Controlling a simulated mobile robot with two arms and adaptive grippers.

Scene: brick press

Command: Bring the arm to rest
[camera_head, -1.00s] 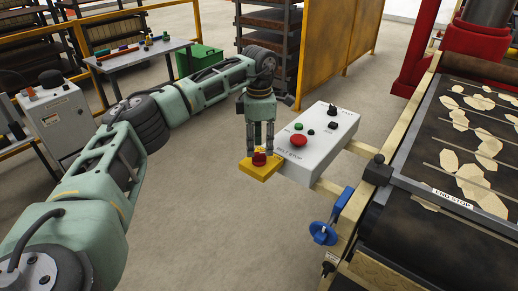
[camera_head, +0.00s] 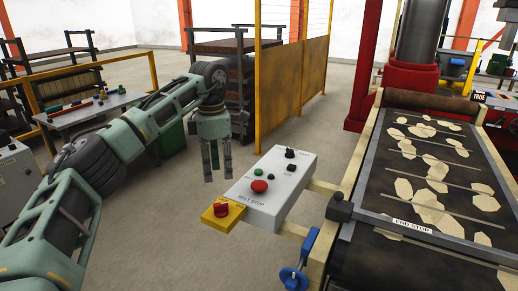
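My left gripper (camera_head: 217,178) hangs pointing down, with a gap between its two fingers and nothing in it. It is apart from the grey control box (camera_head: 270,188), in the air to the left of the box's back part. My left arm comes in from the left, bent at the elbow. My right gripper is not in view.
The box bears a red button (camera_head: 260,186), a green button (camera_head: 260,174) and black knobs. A rack (camera_head: 222,47) and yellow panels (camera_head: 282,82) stand behind. Bare floor lies in front.

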